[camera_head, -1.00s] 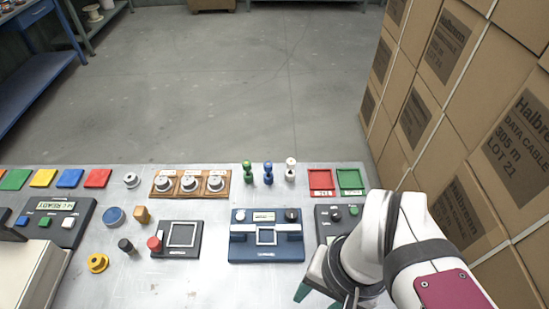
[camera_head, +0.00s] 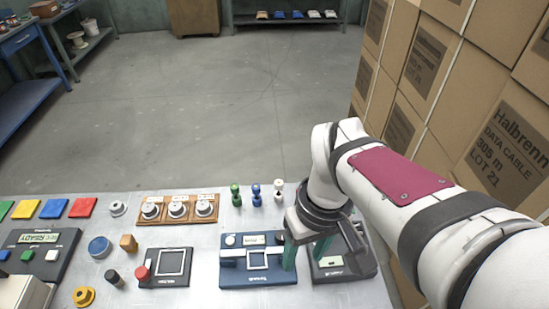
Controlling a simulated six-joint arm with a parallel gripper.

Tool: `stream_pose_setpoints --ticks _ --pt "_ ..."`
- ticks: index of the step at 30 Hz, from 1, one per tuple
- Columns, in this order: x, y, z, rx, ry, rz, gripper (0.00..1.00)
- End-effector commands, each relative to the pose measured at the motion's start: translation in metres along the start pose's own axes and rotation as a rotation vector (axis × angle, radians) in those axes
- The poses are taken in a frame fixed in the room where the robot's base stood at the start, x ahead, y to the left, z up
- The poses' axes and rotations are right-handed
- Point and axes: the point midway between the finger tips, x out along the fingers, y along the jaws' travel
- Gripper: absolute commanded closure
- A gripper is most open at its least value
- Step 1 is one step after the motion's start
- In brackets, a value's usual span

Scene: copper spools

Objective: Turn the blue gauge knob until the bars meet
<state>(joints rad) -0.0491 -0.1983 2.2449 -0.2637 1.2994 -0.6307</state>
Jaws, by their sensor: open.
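The blue gauge (camera_head: 232,277) stands on the table at the front centre, with a small square window (camera_head: 258,260) in its face. A pale round button (camera_head: 230,240) is at its upper left. Its dark knob at the upper right is largely hidden by my gripper. My gripper (camera_head: 305,254) is open, pointing down with green fingers. One finger overlaps the right end of the gauge in the picture; the other is farther right, by the dark box. I cannot tell whether either finger touches the knob. The bars are too small to read.
A dark box (camera_head: 345,268) stands just right of the gauge, partly under my arm. A black device with a red knob (camera_head: 142,273) is to the left. Green, blue and white pegs (camera_head: 256,195) stand behind. Stacked cartons (camera_head: 430,75) rise at the right.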

Motion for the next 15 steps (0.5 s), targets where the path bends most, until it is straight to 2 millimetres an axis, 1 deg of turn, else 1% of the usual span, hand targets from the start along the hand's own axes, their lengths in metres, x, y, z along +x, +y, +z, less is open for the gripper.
stream_pose_setpoints --ticks 1,2,3,6,9,11,13,15 --pt "0.005 0.007 -0.035 -0.235 -0.012 0.018 0.46" --pt "0.009 0.012 -0.056 -0.387 -0.016 0.031 0.46" --pt "0.016 0.016 -0.081 -0.574 -0.022 0.046 0.46" --pt "0.034 0.024 -0.127 -0.934 -0.040 0.073 0.46" --pt "0.045 0.026 -0.149 -1.112 -0.049 0.087 0.46" --pt "0.052 0.027 -0.152 -1.147 -0.052 0.088 0.46" --pt "0.063 0.029 -0.152 -1.152 -0.053 0.089 0.46" --pt "0.081 0.030 -0.152 -1.149 -0.055 0.087 0.46"
